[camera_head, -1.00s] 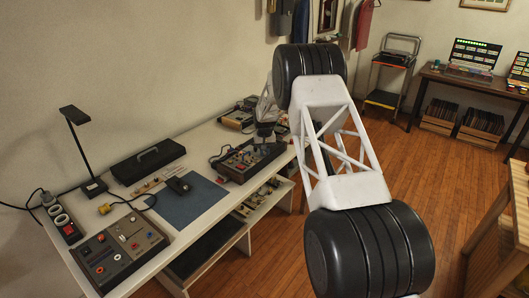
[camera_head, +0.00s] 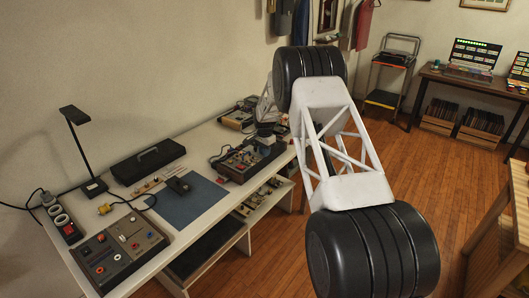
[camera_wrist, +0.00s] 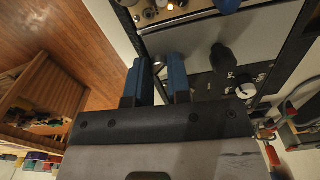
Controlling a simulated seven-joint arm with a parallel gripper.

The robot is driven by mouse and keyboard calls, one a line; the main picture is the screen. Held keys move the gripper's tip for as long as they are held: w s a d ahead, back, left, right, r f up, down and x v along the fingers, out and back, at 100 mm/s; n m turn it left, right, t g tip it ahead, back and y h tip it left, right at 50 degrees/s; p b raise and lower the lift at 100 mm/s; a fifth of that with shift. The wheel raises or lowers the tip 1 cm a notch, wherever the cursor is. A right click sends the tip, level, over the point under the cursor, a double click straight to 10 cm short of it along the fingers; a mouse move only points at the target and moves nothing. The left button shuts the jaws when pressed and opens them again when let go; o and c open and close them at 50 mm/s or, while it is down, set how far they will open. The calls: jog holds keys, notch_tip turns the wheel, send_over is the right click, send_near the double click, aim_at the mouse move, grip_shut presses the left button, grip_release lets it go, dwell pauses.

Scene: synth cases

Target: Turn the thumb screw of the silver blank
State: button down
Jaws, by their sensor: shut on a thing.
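The silver blank (camera_wrist: 190,42) is a plain grey panel in the upper part of the wrist view. My gripper (camera_wrist: 160,65) has two blue fingers at the panel's left end, shut on the thumb screw (camera_wrist: 158,63), a small metallic piece of which only a little shows between the fingertips. In the head view my gripper (camera_head: 266,137) is at the far end of the table, over the rack case (camera_head: 238,167). The thumb screw cannot be made out there.
A black knob (camera_wrist: 221,56) stands close to the right of my fingers, and a white knob (camera_wrist: 246,91) is on a dark panel. The white table (camera_head: 215,145) also holds a blue mat (camera_head: 188,203), a lamp (camera_head: 76,116), a black case (camera_head: 148,160) and another control box (camera_head: 120,250).

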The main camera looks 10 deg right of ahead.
jog(key=shift+m, duration=0.9)
jog(key=c, duration=1)
grip_release()
jog(key=shift+c, duration=0.2)
jog(key=shift+r, duration=0.1)
jog(key=shift+r, duration=3.8)
